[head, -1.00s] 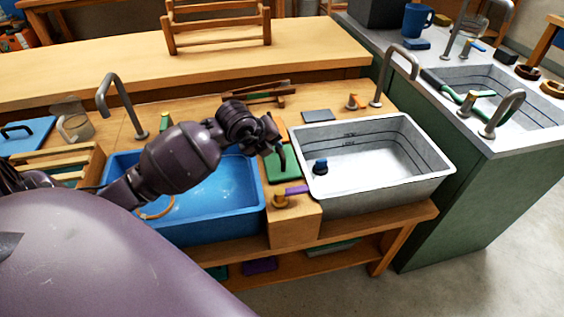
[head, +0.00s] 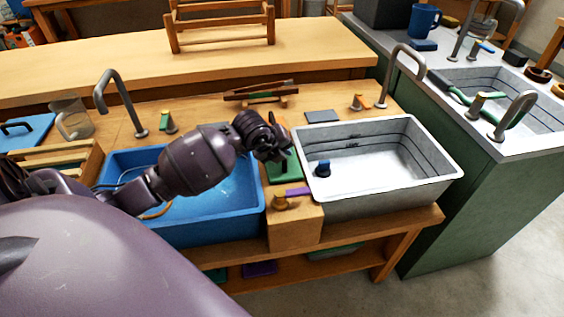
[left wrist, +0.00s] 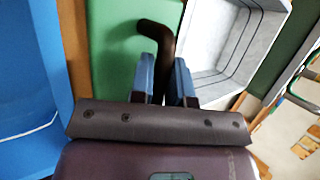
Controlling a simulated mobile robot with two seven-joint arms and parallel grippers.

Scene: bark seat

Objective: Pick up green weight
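The green weight (head: 284,171) is a green slab with a dark curved handle. It rests on the wooden counter between the blue basin and the grey basin. In the left wrist view the green slab (left wrist: 112,45) lies just past my fingers. Its dark handle rises between the two blue fingertips. My left gripper (head: 279,150) is low over the weight, and its fingers (left wrist: 166,75) are close together with the handle filling the gap. The gripper and wrist hide part of the weight in the head view. My right gripper is not in view.
The blue basin (head: 235,217) is left of the weight, and the grey basin (head: 383,205) with a blue stopper (head: 323,168) is right. A brass tap with a purple handle (head: 296,192) stands in front. A dark flat block (head: 322,116) lies behind. Curved spouts rise at the back.

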